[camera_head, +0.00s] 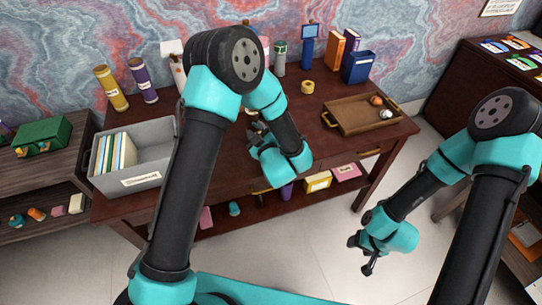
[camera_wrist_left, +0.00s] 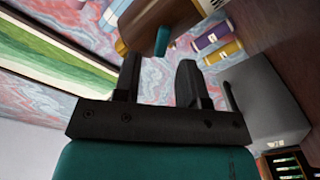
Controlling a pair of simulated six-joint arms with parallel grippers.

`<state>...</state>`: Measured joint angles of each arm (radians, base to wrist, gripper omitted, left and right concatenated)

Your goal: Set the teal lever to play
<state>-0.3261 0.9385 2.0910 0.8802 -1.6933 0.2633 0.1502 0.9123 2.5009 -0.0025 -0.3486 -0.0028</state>
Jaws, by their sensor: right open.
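A teal lever (camera_wrist_left: 162,40) sticks out from a brown wooden piece (camera_wrist_left: 150,18) at the top of the left wrist view. It appears beyond and between the fingertips of my left gripper (camera_wrist_left: 158,66), not touching them. The two fingers stand apart with nothing between them. In the head view my left gripper (camera_head: 256,128) is over the desk, partly hidden by my own arm. I cannot make out the lever in the head view. My right gripper (camera_head: 366,257) is open and empty, low over the floor in front of the desk.
A grey bin (camera_head: 135,160) with folders stands on the desk's left. Yellow (camera_head: 111,88) and purple (camera_head: 143,80) tubes stand behind it. A wooden tray (camera_head: 350,115) lies at right, with a tape roll (camera_head: 307,87) nearby.

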